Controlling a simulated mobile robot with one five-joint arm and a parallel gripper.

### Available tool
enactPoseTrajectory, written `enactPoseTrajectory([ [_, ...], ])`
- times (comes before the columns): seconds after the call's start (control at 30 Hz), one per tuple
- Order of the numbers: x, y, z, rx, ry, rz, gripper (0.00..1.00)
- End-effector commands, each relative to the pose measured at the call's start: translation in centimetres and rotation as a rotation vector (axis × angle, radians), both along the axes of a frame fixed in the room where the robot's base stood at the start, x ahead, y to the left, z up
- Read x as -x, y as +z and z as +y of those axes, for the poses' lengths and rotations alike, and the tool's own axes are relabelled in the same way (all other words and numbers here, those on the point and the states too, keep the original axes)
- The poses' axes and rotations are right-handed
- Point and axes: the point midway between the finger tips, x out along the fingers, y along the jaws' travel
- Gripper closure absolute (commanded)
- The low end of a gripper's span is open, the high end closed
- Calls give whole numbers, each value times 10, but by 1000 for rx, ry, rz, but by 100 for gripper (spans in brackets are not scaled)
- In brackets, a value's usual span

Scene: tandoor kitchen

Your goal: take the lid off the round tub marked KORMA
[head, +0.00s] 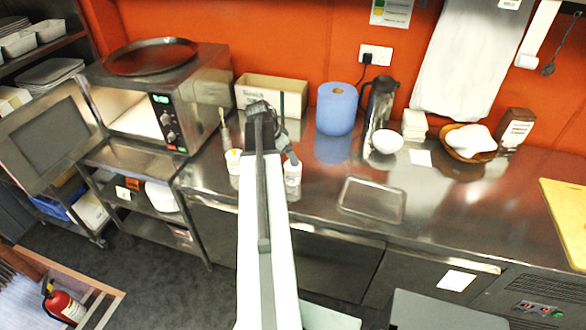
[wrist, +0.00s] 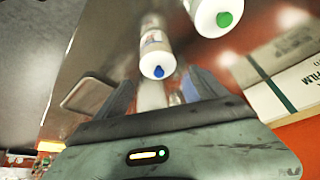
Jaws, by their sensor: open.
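My gripper (head: 291,157) is over the counter, just above a small white round container (head: 292,174) in the head view. Some lettering shows on the blue-knobbed one, too blurred to read. I cannot make out the word KORMA on any container.
A carton (head: 258,92) stands behind, by the wall. A blue paper roll (head: 337,108) and a steel flask (head: 379,104) are to its right. A flat metal tray (head: 372,200) lies on the counter (head: 450,215). An oven (head: 190,110) is at the left.

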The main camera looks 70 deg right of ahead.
Motion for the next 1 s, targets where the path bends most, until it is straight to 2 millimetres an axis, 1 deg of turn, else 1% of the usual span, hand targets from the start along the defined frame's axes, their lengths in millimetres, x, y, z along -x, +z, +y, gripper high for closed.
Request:
enactPoseTrajectory([
  [0.07,2,-8,-2,0,0,0,18],
  [0.3,13,-46,-16,0,-1,0,18],
  [0.37,14,-49,-17,0,0,1,18],
  [0.57,15,-45,-17,0,0,1,18],
  [0.67,15,-45,-17,0,0,1,43],
  [0.7,15,-45,-17,0,0,1,54],
  [0.77,15,-45,-17,0,0,1,71],
  [0.8,15,-45,-17,-1,0,0,81],
  [1.0,15,-45,-17,-1,-1,0,82],
])
